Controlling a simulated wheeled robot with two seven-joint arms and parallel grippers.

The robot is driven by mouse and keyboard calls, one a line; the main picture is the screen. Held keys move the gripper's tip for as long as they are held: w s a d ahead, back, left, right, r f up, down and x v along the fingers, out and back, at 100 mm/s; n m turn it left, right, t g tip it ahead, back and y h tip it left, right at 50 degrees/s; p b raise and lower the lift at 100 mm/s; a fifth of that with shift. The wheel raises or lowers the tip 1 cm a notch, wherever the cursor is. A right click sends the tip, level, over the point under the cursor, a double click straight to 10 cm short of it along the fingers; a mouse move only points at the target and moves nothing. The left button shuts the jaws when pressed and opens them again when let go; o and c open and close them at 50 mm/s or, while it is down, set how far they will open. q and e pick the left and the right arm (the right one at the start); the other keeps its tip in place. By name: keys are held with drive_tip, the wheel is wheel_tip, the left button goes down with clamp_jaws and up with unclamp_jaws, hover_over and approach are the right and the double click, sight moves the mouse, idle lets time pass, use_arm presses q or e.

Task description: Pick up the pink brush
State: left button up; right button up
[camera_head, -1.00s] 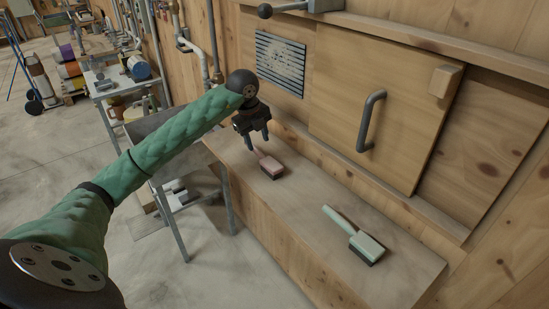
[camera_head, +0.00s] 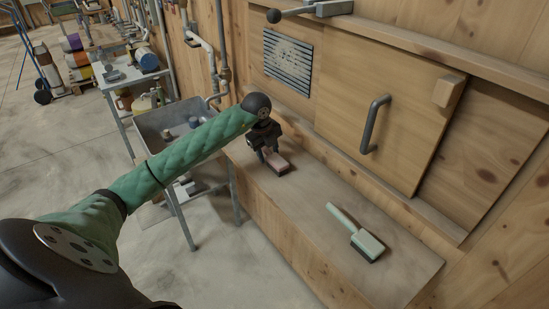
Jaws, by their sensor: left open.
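The pink brush (camera_head: 276,164) lies on the wooden ledge (camera_head: 310,223), near its far left end. Its far part is hidden behind my gripper. My left gripper (camera_head: 267,158) points down at the brush, with its fingers at the brush's far part. It is open. I cannot tell whether the fingers touch the brush. My right gripper is not in view.
A pale green brush (camera_head: 365,244) lies on the ledge nearer to me, with clear surface between the two brushes. A wooden panel with a dark handle (camera_head: 373,124) rises behind the ledge. A grey sink (camera_head: 165,127) stands at the left.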

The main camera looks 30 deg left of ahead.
use_arm(q)
drive_tip(key=shift+f, duration=0.2)
clamp_jaws()
drive_tip(key=shift+r, duration=0.1)
